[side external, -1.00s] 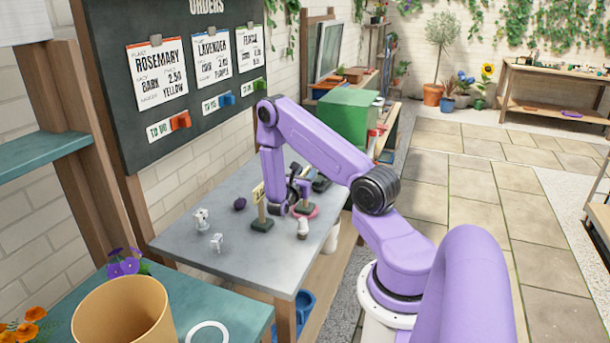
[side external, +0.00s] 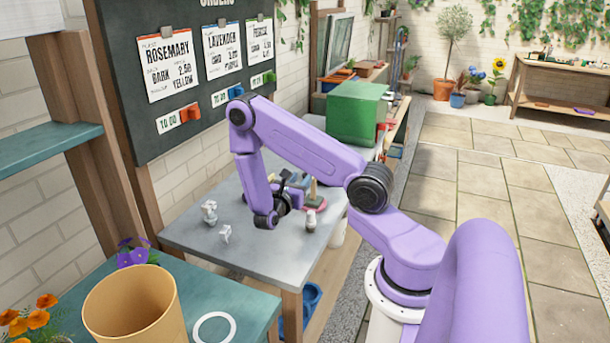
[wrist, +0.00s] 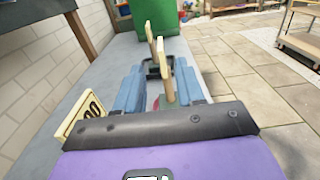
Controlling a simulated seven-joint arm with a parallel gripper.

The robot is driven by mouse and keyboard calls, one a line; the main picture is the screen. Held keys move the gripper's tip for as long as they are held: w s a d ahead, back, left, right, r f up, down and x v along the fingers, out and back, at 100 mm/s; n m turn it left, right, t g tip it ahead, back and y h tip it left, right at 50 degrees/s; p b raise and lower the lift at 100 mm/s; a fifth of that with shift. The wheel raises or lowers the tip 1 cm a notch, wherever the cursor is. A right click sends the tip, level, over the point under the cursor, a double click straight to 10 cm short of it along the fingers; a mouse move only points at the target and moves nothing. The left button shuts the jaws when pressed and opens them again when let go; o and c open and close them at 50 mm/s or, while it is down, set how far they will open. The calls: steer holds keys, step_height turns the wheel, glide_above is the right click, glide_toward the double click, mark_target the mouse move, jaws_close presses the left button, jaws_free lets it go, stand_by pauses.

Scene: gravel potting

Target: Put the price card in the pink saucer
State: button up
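The pink saucer (side external: 317,206) lies on the grey table, just right of my gripper in the side view. A wooden stake (side external: 313,188) stands at the saucer. The yellow price card (wrist: 80,112) with dark figures shows at the lower left of the wrist view, outside the fingers and partly hidden by my gripper's body. In the side view my arm appears to hide the card. My gripper (wrist: 158,88) has its two blue fingers apart, with no object clearly clamped. Two wooden uprights show around and beyond the gap. The saucer is mostly hidden in the wrist view.
Small white objects (side external: 209,211) stand on the table's left part, and another (side external: 311,221) stands in front of the saucer. A green box (side external: 356,112) is at the far end. A tan pot (side external: 131,305) is on the teal shelf. The table's front is clear.

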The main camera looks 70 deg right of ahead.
steer(key=s+a+r+m+g+y, duration=0.1)
steer(key=s+a+r+m+y, duration=0.15)
steer(key=a, duration=0.35)
steer(key=s+a+r+m+y, duration=0.1)
steer(key=a+r+m+y, duration=0.25)
steer(key=a, duration=0.35)
steer(key=s+a+r+y, duration=0.2)
steer(key=s+a+y, duration=0.4)
steer(key=a, duration=0.4)
steer(key=s+a+r+t+y, duration=0.1)
steer(key=s+a+r+y, duration=0.1)
steer(key=s+a+y, duration=0.4)
steer(key=s+a, duration=0.3)
steer(key=a, duration=0.1)
steer(key=shift+r+n, duration=0.3)
steer(key=shift+r, duration=0.1)
